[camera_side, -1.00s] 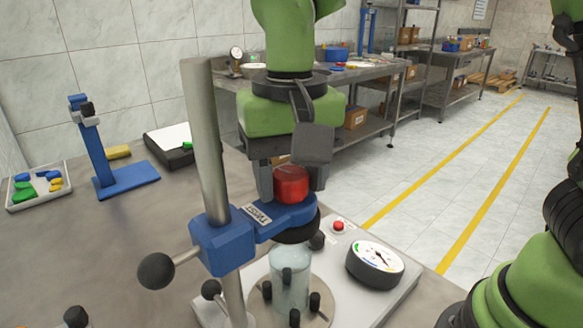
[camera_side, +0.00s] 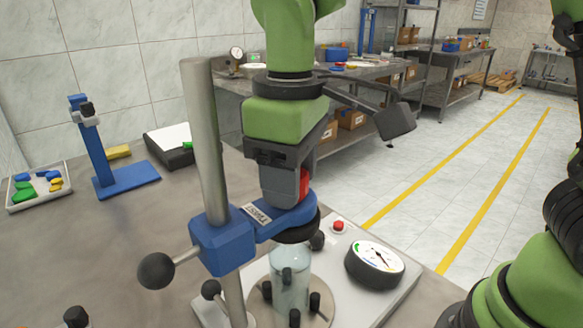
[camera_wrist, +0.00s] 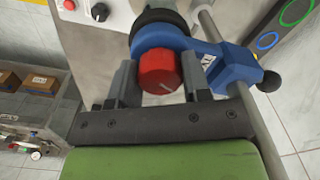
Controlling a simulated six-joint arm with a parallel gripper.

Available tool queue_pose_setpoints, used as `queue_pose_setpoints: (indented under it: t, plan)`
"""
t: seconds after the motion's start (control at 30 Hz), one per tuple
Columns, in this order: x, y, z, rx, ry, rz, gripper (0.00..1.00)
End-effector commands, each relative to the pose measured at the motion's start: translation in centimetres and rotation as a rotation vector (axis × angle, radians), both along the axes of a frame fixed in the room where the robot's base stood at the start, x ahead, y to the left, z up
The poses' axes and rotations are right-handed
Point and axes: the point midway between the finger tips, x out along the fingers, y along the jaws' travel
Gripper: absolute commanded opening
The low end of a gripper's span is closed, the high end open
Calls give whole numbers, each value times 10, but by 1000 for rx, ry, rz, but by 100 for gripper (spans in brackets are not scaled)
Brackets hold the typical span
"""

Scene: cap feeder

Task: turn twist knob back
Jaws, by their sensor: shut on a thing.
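The red twist knob (camera_wrist: 159,72) sits on top of the blue arm (camera_side: 287,221) of the stand, which carries a small "TWIST" label. In the side view only a strip of the knob (camera_side: 304,184) shows beside my gripper. My gripper (camera_wrist: 158,80) points down at the knob from above, with one finger on each side of it, and is shut on it. The knob has a light line on its top. Below the blue arm is a black round head, and under it a clear bottle (camera_side: 290,283) stands on a round plate between black pegs.
The steel post (camera_side: 207,140) stands left of my gripper, with a black ball handle (camera_side: 156,271) low beside it. A parts tray (camera_side: 38,190) and a blue stand (camera_side: 100,160) are at the left.

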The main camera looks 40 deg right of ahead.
Motion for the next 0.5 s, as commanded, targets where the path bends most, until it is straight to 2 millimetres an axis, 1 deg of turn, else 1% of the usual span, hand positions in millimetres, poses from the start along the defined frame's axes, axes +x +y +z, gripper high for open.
queue_pose_setpoints:
  t: [0.07,0.1,0.17,0.2,0.4,0.5]
  plan:
    - [0,0,0,1,0,-1,19]
    - [0,0,0,1,0,-1,48]
    - [0,0,0,1,0,-2,62]
    - [0,0,0,1,0,-2,64]
    - [0,0,0,1,0,-4,64]
    - [0,0,0,1,0,-51,64]
